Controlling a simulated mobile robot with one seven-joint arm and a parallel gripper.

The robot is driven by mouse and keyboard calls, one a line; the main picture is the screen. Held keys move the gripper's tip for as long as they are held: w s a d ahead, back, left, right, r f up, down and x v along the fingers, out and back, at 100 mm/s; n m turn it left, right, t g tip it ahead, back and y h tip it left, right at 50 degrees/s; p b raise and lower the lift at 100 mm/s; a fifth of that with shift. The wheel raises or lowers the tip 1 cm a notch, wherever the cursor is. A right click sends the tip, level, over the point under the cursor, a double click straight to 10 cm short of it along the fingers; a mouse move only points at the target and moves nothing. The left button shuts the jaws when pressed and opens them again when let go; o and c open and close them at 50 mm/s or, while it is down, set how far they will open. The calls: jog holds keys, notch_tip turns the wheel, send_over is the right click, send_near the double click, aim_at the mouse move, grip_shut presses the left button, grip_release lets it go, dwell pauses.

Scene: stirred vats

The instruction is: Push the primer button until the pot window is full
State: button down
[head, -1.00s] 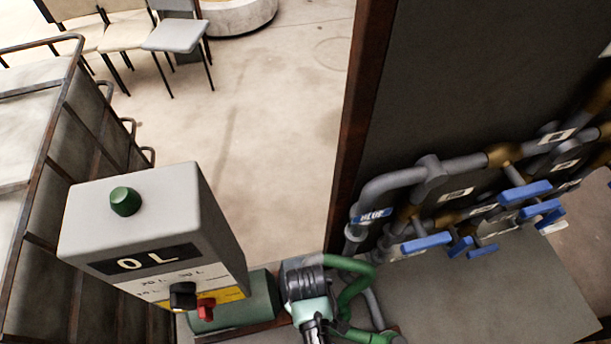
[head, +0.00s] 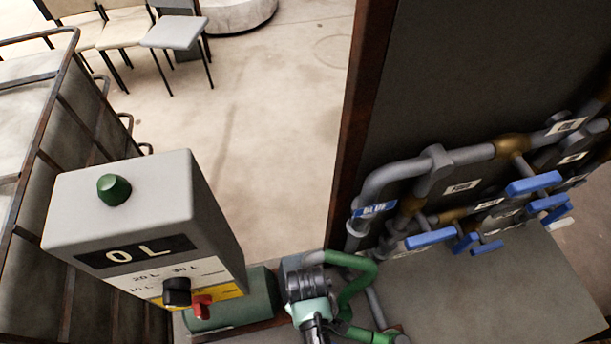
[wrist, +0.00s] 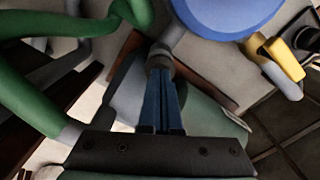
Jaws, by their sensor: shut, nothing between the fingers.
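In the wrist view my gripper (wrist: 160,76) shows its two blue fingers side by side, shut and empty. Their tips lie close to a grey stem with a collar (wrist: 166,48); I cannot tell whether they touch it. A round blue disc (wrist: 225,14) sits just beyond, cut off by the top edge. I cannot tell whether it is the primer button. The pot window cannot be made out in either view. In the head view a grey control box (head: 120,200) has a green button (head: 114,188) on top and a display (head: 135,251) reading 0 L.
The box front carries a black knob (head: 177,291) and a red switch (head: 202,306). A green hose (head: 358,290) bends beside it, and green hoses (wrist: 40,85) crowd the wrist view's left. Grey pipes with blue handles (head: 430,238) line the right. Open floor (head: 265,120) lies behind.

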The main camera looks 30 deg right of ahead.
jog(key=shift+r+p, duration=1.9)
jog(key=shift+p, duration=0.2)
jog(key=shift+f, duration=0.25)
jog(key=shift+f+b, duration=1.4)
jog(key=shift+f, duration=0.25)
jog(key=shift+r+p, duration=2.1)
jog(key=shift+p, duration=0.1)
notch_tip(320, 180, up, 6)
jog(key=p, duration=0.5)
jog(key=shift+p, duration=0.4)
jog(key=shift+s, duration=0.1)
